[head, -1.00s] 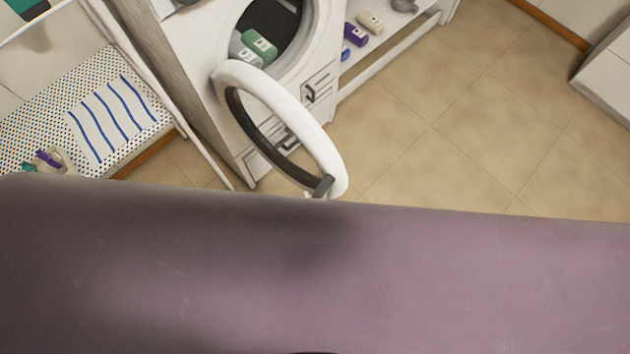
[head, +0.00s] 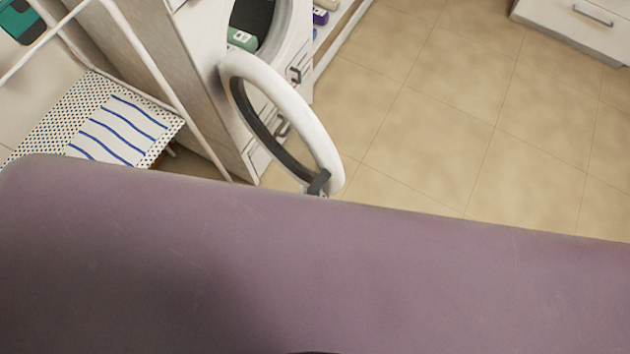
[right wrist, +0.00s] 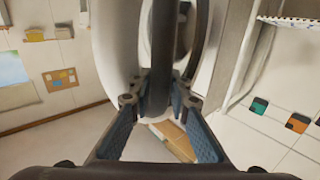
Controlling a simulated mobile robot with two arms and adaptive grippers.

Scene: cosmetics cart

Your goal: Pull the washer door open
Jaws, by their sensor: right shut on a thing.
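The white washer (head: 205,55) stands at the upper left of the head view. Its round door (head: 290,100), a white ring with a dark inner rim, stands wide open, swung out from the drum opening. My right gripper (head: 319,184) is at the door's free edge, with only a small dark part showing. In the right wrist view the two fingers of my right gripper (right wrist: 158,100) are on either side of the door's rim (right wrist: 120,45) and hold it. My left gripper is in neither view.
A green item (head: 241,39) sits in the drum opening. A dotted bench with a striped cloth (head: 118,130) is at the left, by white rack poles. A low shelf is right of the washer. Tiled floor (head: 440,120) is clear, with a drawer cabinet (head: 570,28) at the upper right.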

